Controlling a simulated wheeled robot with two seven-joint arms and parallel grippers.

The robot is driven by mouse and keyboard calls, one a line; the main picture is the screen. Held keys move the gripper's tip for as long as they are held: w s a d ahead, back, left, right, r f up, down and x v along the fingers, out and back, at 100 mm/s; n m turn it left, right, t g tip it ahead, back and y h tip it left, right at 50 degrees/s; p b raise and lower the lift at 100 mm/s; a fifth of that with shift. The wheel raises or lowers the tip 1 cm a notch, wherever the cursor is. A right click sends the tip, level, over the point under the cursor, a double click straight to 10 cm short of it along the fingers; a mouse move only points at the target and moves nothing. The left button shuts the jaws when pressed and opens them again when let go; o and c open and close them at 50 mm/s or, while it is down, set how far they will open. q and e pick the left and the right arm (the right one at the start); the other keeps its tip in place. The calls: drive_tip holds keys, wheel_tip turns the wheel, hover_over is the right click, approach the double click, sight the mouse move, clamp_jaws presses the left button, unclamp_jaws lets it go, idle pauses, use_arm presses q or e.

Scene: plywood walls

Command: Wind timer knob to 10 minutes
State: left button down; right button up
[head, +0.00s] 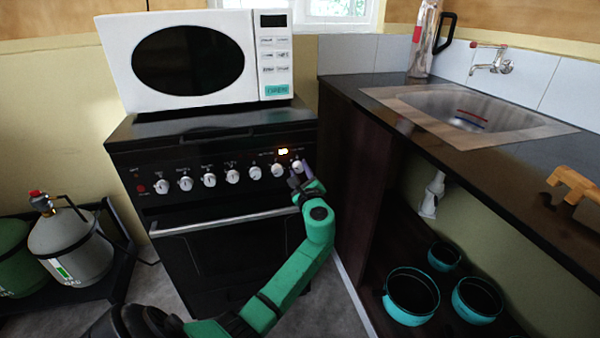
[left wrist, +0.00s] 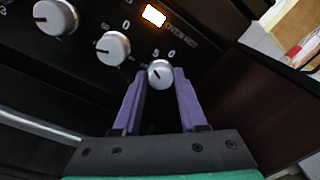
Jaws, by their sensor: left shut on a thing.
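The timer knob is the rightmost white knob on the black stove's front panel, and it shows in the left wrist view (left wrist: 161,74). My left gripper (head: 297,176) is at the right end of the panel. In the left wrist view its two purple fingers (left wrist: 160,88) are on either side of this knob, shut on it. A dark pointer mark shows on the knob's face. My right gripper is in neither view.
The stove (head: 225,230) has several more white knobs to the left and an oven handle (head: 225,220) below. A white microwave (head: 195,58) stands on top. The dark counter with a sink (head: 470,108) is close on the right. Gas bottles (head: 70,245) stand at left.

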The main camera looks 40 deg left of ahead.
use_arm(q)
drive_tip(key=shift+f, duration=0.1)
idle(0.5)
drive_tip(key=shift+c, duration=2.3)
unclamp_jaws()
drive_tip(key=shift+s+d, duration=0.15)
drive_tip(key=shift+d, duration=0.1)
drive_tip(key=p+v, duration=0.1)
drive_tip(key=v, duration=1.3)
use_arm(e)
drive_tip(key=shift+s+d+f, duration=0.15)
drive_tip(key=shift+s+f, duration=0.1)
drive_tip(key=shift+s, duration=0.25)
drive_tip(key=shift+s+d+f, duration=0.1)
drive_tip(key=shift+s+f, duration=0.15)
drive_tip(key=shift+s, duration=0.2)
